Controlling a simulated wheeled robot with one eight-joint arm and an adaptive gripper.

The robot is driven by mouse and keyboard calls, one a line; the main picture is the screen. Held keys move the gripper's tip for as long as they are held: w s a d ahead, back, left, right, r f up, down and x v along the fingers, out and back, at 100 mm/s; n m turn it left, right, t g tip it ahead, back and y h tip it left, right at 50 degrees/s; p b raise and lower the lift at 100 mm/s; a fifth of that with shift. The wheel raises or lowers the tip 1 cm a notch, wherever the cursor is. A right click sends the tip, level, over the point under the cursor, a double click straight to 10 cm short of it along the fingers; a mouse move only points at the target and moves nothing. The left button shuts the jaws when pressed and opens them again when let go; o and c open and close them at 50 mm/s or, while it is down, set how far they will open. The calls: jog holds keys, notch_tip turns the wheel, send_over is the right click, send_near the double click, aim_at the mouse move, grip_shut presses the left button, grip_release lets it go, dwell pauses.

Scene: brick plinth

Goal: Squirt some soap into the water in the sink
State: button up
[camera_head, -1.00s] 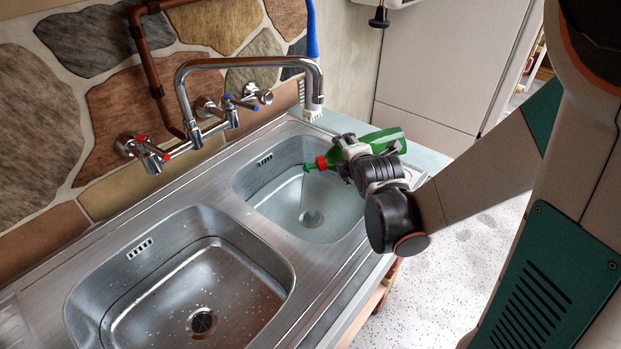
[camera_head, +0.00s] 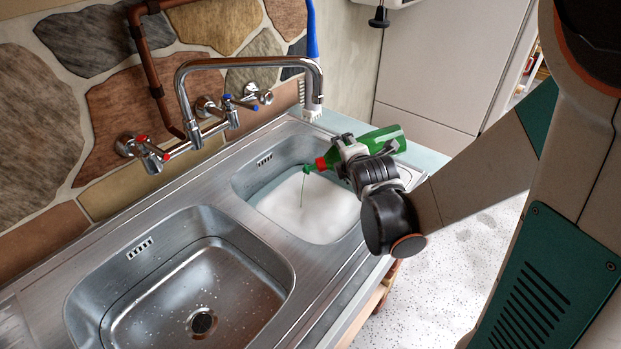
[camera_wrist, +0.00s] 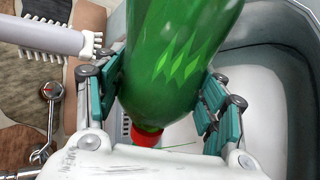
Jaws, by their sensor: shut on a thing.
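My gripper (camera_head: 350,160) is shut on a green soap bottle (camera_head: 385,140) with a red cap. The bottle is tilted, nozzle end low and to the left, above the right sink basin (camera_head: 245,183). A thin green stream of soap (camera_head: 303,190) runs from the nozzle down into the basin. White foam (camera_head: 310,212) covers the water there and hides the drain. In the wrist view the green bottle (camera_wrist: 180,50) sits between the teal finger pads of my gripper (camera_wrist: 160,105), red cap downward, with white foam beyond.
The left basin (camera_head: 95,290) holds only drops and a drain. A chrome faucet (camera_head: 250,62) with red and blue taps stands behind the sinks against a stone wall.

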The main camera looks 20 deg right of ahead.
jog(key=shift+a, duration=0.1)
dwell(1.0)
